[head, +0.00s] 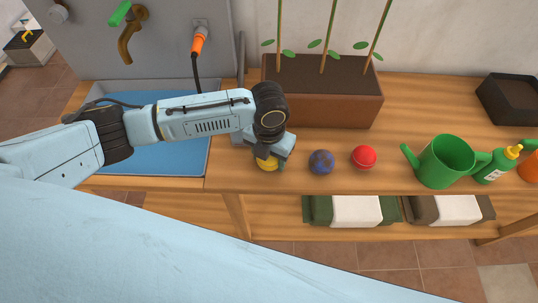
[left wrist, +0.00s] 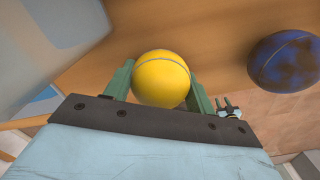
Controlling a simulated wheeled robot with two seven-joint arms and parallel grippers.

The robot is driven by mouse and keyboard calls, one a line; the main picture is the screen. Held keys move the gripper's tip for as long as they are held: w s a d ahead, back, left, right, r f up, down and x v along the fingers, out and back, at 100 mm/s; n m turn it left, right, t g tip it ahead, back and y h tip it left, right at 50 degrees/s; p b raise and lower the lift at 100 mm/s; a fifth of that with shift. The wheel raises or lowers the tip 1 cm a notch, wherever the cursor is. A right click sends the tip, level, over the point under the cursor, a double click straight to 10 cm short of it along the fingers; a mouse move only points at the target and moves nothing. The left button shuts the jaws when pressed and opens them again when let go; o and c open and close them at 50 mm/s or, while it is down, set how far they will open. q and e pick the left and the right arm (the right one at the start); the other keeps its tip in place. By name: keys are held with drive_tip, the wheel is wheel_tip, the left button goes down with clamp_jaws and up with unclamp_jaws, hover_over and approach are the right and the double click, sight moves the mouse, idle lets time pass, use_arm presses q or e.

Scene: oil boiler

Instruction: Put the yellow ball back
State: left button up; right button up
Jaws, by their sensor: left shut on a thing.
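The yellow ball (head: 266,164) is at the wooden counter's front part, mostly covered by my left gripper (head: 268,158) in the head view. In the left wrist view the yellow ball (left wrist: 161,78) sits between the two green fingers of my left gripper (left wrist: 161,88), which is shut on it. I cannot tell whether the ball touches the counter.
A blue ball (head: 321,162) and a red ball (head: 364,157) lie to the right on the counter (head: 300,182). A planter (head: 330,98) stands behind. A green watering can (head: 446,160) and a green bottle (head: 497,166) are further right. A blue-bottomed sink (head: 180,160) is left.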

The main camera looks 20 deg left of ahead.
use_arm(q)
drive_tip(key=o, duration=1.1)
wheel_tip(320, 180, up, 12)
drive_tip(key=shift+r+p, duration=0.15)
drive_tip(key=shift+p, duration=0.35)
